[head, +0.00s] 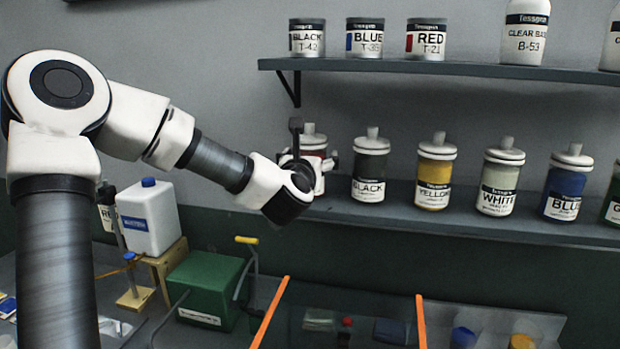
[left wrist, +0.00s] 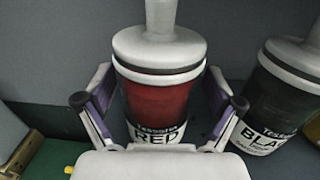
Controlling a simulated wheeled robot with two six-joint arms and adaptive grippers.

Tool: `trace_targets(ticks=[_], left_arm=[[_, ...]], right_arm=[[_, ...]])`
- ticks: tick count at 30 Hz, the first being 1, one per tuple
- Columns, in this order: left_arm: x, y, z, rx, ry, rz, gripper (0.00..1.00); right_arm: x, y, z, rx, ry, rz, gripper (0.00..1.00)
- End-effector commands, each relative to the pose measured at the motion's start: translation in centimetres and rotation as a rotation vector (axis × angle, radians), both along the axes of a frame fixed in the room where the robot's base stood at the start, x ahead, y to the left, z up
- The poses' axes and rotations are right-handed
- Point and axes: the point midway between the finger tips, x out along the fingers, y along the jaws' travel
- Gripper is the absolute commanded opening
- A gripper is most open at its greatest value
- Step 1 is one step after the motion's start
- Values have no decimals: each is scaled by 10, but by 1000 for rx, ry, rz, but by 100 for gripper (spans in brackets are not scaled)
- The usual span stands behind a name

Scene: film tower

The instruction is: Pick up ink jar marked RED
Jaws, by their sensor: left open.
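The ink jar marked RED (left wrist: 158,105) stands upright in the left wrist view, with a white lid and knob and a dark red body. In the head view the RED jar (head: 314,137) is mostly hidden behind my left arm on the lower shelf. My left gripper (left wrist: 158,112) is open, with one finger on each side of the jar. Small gaps seem to show beside the jar, but I cannot tell whether either finger touches it. In the head view the left gripper (head: 310,165) is at the jar. My right gripper is not in view.
The BLACK jar (head: 370,170) stands close to the right of the RED jar, also in the left wrist view (left wrist: 278,100). Yellow, white and blue jars follow along the lower shelf (head: 420,217). A RED T-21 can (head: 426,40) sits on the upper shelf (head: 450,69). A green box (head: 208,285) is below.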

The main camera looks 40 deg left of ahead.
Motion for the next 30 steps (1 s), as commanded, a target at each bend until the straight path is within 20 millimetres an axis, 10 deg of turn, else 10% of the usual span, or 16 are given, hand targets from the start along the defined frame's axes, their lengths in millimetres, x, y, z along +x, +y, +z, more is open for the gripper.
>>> trace_targets(ticks=[10,17,30], left_arm=[[16,10,2,-1,0,0,92],[16,10,2,-1,-1,0,18],[18,15,11,-2,0,2,18]], right_arm=[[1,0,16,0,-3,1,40],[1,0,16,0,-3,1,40],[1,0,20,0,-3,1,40]])
